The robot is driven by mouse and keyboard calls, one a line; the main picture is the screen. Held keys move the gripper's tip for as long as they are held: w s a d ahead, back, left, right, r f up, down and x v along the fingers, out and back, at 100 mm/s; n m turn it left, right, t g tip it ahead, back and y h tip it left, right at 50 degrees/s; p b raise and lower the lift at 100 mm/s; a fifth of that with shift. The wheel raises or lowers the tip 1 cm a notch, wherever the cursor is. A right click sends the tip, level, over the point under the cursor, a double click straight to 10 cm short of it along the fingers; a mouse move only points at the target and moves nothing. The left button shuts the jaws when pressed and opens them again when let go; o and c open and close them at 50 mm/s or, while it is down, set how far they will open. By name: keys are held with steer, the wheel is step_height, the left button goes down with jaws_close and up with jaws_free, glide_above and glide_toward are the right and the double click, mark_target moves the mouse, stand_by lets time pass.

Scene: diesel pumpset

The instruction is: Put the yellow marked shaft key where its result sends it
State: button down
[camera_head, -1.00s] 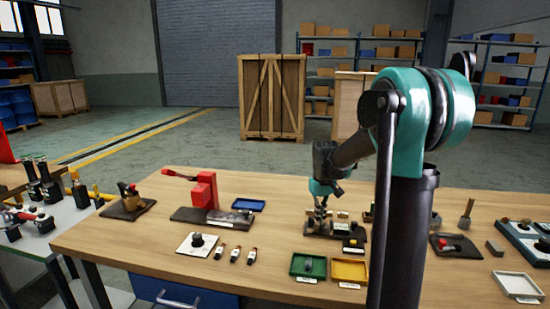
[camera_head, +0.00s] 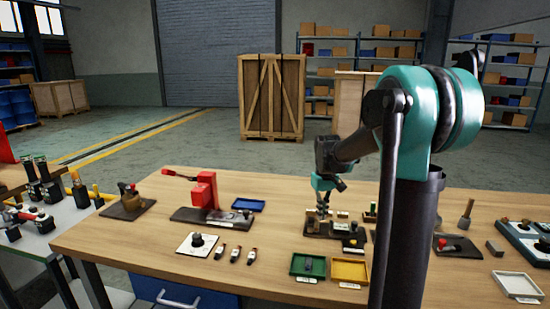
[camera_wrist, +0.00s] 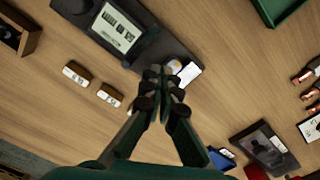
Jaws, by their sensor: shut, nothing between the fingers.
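My gripper (camera_wrist: 160,78) is shut and empty. In the head view my gripper (camera_head: 322,212) is just above the dark fixture (camera_head: 318,230) at the middle of the bench. In the wrist view that fixture (camera_wrist: 168,52) has a pale panel (camera_wrist: 118,28) with unreadable text. A small yellowish spot (camera_wrist: 175,66) and a white label show beside my fingertips; I cannot tell whether the spot is a key. Three small dark keys (camera_head: 235,255) lie left of the green tray (camera_head: 294,267); their colour marks are unclear. The yellow tray (camera_head: 350,281) is beside the green tray.
A white plate with a black knob (camera_head: 197,243) is left of the keys. The red press (camera_head: 204,192) and a blue tray (camera_head: 248,204) stand behind. A pale tray (camera_head: 518,285) is at the right. Two labelled blocks (camera_wrist: 110,95) lie near the fixture.

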steer(key=shift+r, duration=2.05)
